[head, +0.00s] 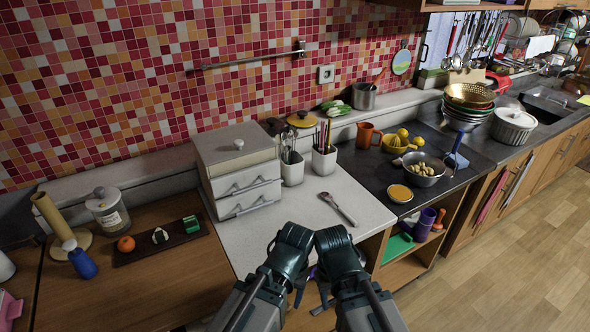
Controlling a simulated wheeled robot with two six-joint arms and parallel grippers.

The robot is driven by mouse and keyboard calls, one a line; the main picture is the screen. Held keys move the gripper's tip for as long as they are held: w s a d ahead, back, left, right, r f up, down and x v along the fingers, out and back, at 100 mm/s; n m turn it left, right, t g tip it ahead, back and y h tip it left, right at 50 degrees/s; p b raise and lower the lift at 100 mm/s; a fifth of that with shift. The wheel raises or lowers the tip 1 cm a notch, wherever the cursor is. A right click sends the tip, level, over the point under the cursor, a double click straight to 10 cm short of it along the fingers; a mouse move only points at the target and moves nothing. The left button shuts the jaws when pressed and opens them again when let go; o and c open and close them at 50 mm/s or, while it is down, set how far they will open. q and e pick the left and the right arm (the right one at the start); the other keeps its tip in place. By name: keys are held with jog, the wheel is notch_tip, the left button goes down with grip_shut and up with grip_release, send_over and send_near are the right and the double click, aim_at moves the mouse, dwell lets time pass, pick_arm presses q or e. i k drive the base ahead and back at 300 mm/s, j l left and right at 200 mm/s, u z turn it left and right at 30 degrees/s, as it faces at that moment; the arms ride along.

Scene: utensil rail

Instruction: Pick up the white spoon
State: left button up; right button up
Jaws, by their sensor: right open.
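A pale grey, spoon-like utensil (338,207) lies alone on the light countertop; its round end points up-left and its handle down-right. I cannot tell if it is the white spoon, as it looks grey rather than white. My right gripper (322,292) is open and empty, low in front of the counter's front edge, well below the utensil. My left gripper (298,288) is beside it, partly hidden by my own arm; its jaws do not show clearly. Neither gripper touches the utensil.
White holders with utensils (324,161) stand behind the utensil, beside a drawer box (238,172). A dark hob to the right carries a metal bowl (424,170) and an orange-filled dish (399,193). A bare rail (250,60) hangs on the tiled wall. The countertop around the utensil is clear.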

aim_at(326, 195)
jog(key=u, duration=2.7)
jog(key=k+l+u, duration=0.4)
jog(key=k+l, duration=0.6)
jog(key=l, duration=0.15)
jog(key=k+l, duration=1.25)
jog(key=l, duration=0.25)
